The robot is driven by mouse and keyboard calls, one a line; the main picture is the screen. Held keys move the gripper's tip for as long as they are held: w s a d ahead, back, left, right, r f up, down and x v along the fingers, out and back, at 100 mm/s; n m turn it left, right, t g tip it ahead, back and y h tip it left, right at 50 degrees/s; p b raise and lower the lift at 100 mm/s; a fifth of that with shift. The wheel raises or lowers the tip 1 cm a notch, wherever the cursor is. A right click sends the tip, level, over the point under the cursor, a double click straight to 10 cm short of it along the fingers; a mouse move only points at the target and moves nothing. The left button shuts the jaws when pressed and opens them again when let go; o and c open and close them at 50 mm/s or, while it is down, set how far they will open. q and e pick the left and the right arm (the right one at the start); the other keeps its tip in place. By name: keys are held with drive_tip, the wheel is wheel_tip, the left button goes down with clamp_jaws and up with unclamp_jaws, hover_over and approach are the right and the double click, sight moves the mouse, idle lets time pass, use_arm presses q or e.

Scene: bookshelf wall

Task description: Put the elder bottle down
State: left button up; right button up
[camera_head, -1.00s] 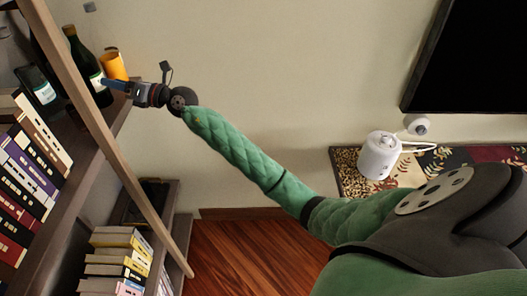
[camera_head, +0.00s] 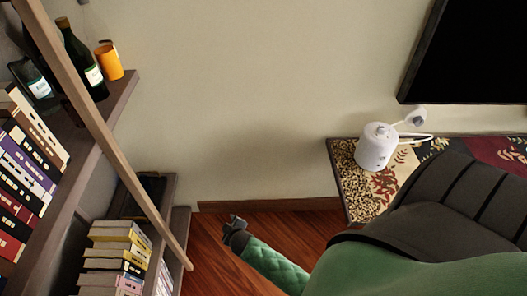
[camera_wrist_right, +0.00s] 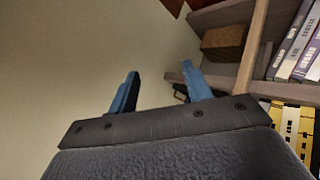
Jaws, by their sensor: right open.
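A dark green bottle (camera_head: 82,62) with a pale label stands upright on the upper shelf (camera_head: 112,100) at the left, behind the slanting wooden post. A shorter dark bottle (camera_head: 35,82) with a label stands to its left. I cannot read which label says elder. My right gripper (camera_head: 236,222) is low over the floor, well away from both bottles. In the right wrist view its two blue fingers (camera_wrist_right: 162,88) are apart with nothing between them. My left gripper is not in view.
An orange cup (camera_head: 109,62) stands right of the green bottle. Books (camera_head: 30,150) fill the shelf's near part, and more books (camera_head: 118,258) lie on a lower shelf. A white kettle-like appliance (camera_head: 374,150) stands on a patterned surface at the right.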

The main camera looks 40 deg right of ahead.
drive_tip(key=s+a+f+m+g, duration=0.1)
drive_tip(key=s+f+g, duration=0.1)
drive_tip(key=s+f, duration=0.3)
drive_tip(key=s+a+f+m+g+y, duration=0.1)
drive_tip(key=s+f+g, duration=0.2)
drive_tip(key=s, duration=1.1)
drive_tip(key=s+a+f+m+g+y, duration=0.1)
drive_tip(key=s+a+f+m+g, duration=0.1)
drive_tip(key=s+f, duration=0.5)
drive_tip(key=s+g, duration=0.1)
drive_tip(key=s, duration=0.1)
drive_tip(key=shift+s+f, duration=0.25)
drive_tip(key=shift+s, duration=0.1)
